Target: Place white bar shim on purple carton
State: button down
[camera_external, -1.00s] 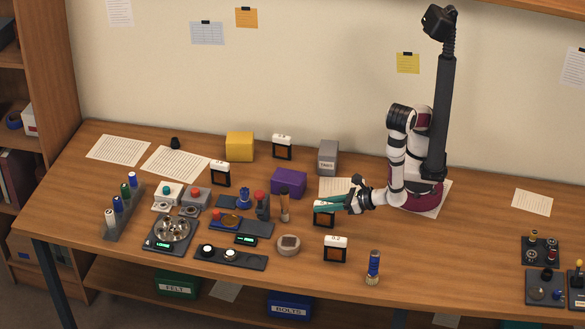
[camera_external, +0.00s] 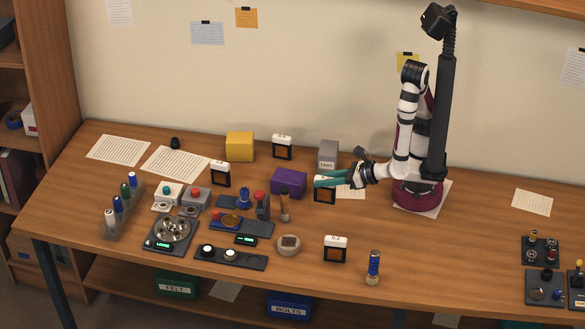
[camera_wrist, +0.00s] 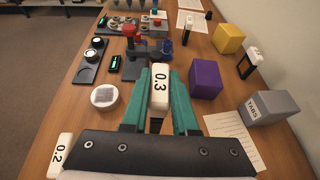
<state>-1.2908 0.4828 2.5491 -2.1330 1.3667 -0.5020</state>
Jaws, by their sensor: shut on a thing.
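A shim with a white bar top marked 0.3 and a dark, orange-centred lower part (camera_external: 325,195) is held between the teal fingers of my gripper (camera_external: 322,181). In the wrist view my gripper (camera_wrist: 159,80) is shut on its white bar (camera_wrist: 159,88), which is upright in the fingers. The shim appears raised above the table. The purple carton (camera_external: 289,183) stands just left of the held shim and apart from it. In the wrist view the carton (camera_wrist: 206,79) is to the right of the fingers, and its top is bare.
Other white-topped shims stand in front (camera_external: 335,249), behind (camera_external: 282,147) and at left (camera_external: 220,173). A grey TABS box (camera_external: 328,154) and a yellow box (camera_external: 240,146) stand behind. A brown-handled tool (camera_external: 284,205) stands upright close in front of the carton.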

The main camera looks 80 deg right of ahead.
jog(key=shift+r, duration=0.2)
jog(key=w+d+r+m+g+h, duration=0.1)
jog(key=w+d+r+m+h, duration=0.15)
jog(key=d, duration=0.55)
jog(key=w+d+r+m+g+h, duration=0.2)
jog(key=w+d+m+h, duration=0.15)
jog(key=d, duration=0.45)
jog(key=w+d+r+m+g+h, duration=0.1)
jog(key=w+d+r+m+h, duration=0.2)
jog(key=d, duration=0.5)
jog(key=shift+n, duration=0.4)
jog(key=w+a+f, duration=0.1)
jog(key=a+f, duration=0.2)
jog(key=w+a+f, duration=0.2)
jog(key=a+f, duration=0.1)
jog(key=f, duration=0.1)
jog(key=w+a+f, duration=0.2)
jog(key=a+f, duration=0.1)
jog(key=a, duration=0.1)
jog(key=shift+f, duration=0.65)
